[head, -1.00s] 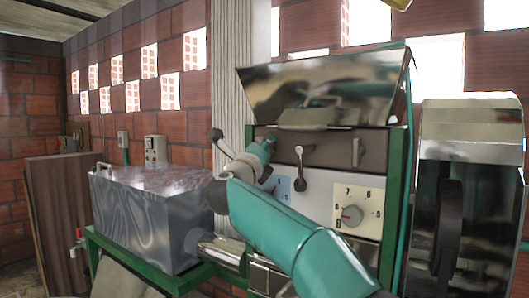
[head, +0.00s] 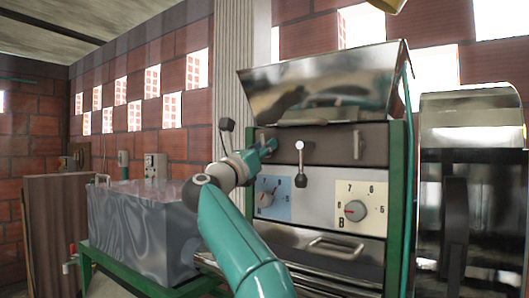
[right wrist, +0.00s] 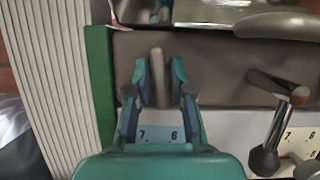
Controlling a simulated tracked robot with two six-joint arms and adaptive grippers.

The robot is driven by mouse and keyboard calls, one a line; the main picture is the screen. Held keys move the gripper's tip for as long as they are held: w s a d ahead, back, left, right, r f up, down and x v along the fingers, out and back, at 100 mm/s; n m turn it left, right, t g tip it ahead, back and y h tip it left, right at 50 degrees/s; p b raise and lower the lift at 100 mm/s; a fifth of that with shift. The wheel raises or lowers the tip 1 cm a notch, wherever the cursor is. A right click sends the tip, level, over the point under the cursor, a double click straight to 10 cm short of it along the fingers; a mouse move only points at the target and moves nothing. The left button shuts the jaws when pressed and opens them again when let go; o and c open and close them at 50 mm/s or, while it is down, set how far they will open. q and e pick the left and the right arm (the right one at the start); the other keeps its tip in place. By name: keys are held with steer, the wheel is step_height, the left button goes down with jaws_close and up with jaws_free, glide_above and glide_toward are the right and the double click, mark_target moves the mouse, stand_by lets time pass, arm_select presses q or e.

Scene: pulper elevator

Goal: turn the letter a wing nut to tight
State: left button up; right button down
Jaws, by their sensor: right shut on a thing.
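The left wing nut, a pale narrow bar, is on the dark panel (head: 330,146) of the machine. It shows in the right wrist view (right wrist: 158,78), standing about upright. My right gripper (head: 270,146) is at it, with its two fingers (right wrist: 159,92) on either side, shut on it. The gripper hides most of this nut in the head view. A second wing nut (head: 357,145) stands upright at the panel's right. I cannot clearly read a letter by the held nut. My left gripper is not in view.
A lever (head: 300,165) hangs between the wing nuts, right of my gripper. Below are a blue-plated dial (head: 268,196) and a cream-plated dial (head: 355,210) marked B. A shiny hopper (head: 325,85) overhangs the panel. A grey metal box (head: 140,230) stands left.

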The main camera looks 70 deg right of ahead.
steer(key=shift+m+g, duration=0.4)
steer(key=shift+m, duration=0.3)
steer(key=c, duration=1)
jaws_free()
steer(key=shift+w, duration=0.1)
steer(key=shift+a, duration=0.1)
steer(key=v, duration=1.2)
steer(key=shift+c, duration=0.4)
